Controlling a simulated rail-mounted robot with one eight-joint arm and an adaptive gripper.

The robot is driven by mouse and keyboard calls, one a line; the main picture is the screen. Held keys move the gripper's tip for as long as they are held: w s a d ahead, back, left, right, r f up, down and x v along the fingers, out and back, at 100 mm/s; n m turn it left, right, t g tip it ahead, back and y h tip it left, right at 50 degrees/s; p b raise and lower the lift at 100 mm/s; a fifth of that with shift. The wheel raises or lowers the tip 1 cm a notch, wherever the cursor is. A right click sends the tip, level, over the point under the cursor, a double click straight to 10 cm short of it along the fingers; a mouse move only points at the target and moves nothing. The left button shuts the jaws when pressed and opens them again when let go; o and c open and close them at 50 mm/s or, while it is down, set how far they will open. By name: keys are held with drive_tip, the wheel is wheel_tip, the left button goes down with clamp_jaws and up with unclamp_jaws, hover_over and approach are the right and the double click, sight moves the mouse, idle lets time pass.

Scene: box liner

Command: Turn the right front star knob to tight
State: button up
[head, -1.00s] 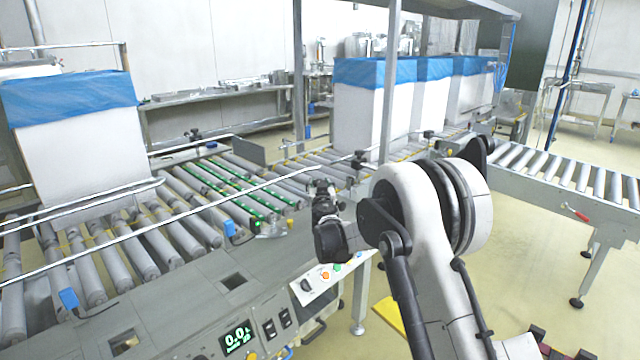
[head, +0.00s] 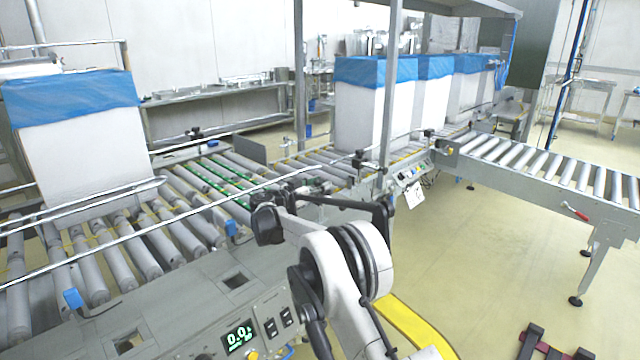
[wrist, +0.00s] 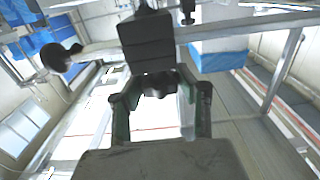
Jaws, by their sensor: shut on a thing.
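My gripper (head: 282,192) is at the near guide rail (head: 190,203) in the head view, small and partly merged with dark parts of my arm. In the wrist view my gripper (wrist: 160,100) has its two fingers on either side of a dark knob-like part (wrist: 155,86), shut on it. This part sits just below a black block (wrist: 148,42). I take it for the right front star knob; its lobes and how tight it is cannot be made out. In the head view my gripper and wrist hide the knob.
A white box with a blue liner (head: 80,150) stands on the rollers at left; more lined boxes (head: 360,110) stand at the back. Another round black knob (wrist: 55,56) is at upper left in the wrist view. A steel upright (head: 389,100) rises right of my gripper.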

sight(315, 185)
drive_tip(key=shift+m+g+h, duration=0.9)
drive_tip(key=shift+g+h, duration=0.1)
drive_tip(key=o, duration=1.2)
drive_tip(key=shift+v, duration=3.7)
